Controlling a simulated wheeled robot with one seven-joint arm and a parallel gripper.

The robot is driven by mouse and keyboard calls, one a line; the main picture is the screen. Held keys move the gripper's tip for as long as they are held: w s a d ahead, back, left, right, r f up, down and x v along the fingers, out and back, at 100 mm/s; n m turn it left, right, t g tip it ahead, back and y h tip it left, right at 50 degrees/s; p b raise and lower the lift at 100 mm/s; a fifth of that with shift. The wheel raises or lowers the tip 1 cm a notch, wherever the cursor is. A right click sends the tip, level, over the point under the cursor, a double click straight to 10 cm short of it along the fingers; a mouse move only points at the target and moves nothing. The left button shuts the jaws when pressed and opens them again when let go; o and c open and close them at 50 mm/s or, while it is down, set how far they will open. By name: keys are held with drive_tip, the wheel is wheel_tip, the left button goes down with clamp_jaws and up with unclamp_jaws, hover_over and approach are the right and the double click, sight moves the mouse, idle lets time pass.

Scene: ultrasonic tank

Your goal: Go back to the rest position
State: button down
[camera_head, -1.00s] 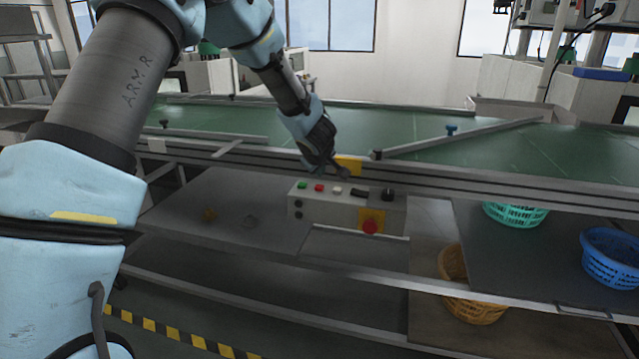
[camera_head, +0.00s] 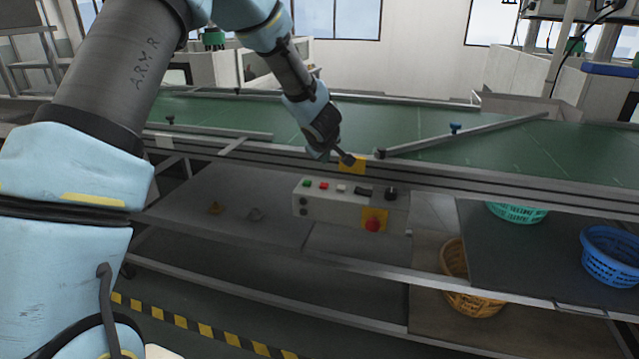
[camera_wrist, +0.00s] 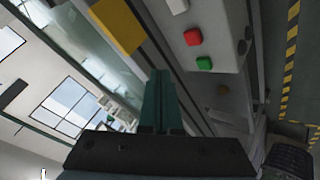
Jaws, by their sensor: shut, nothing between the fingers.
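My gripper (camera_head: 347,159) is at the front edge of the green conveyor belt (camera_head: 400,125), above the control box. Its fingers are shut and empty; they also show closed together in the wrist view (camera_wrist: 161,90).
A grey shelf (camera_head: 180,198) runs below the belt. A blue basket (camera_head: 609,255), a teal basket (camera_head: 517,213) and an orange basket (camera_head: 473,303) stand at the right. A slanted guide bar (camera_head: 470,133) crosses the belt. Yellow-black floor tape (camera_head: 205,331) lies at the front.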

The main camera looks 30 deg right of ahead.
drive_tip(key=s+a+r+m+g, duration=0.1)
drive_tip(key=a+r+m+g, duration=0.2)
drive_tip(key=a, duration=1.6)
drive_tip(key=s+a+g+y, duration=0.1)
drive_tip(key=s+a+y, duration=0.1)
drive_tip(key=s+a, duration=0.6)
drive_tip(key=s+a+m+g+y, duration=0.1)
drive_tip(key=s+a+g+y, duration=0.1)
drive_tip(key=s+a, duration=0.7)
drive_tip(key=a, duration=0.8)
drive_tip(key=shift+s+a+y, duration=0.2)
drive_tip(key=shift+s+y, duration=0.05)
drive_tip(key=shift+y, duration=0.05)
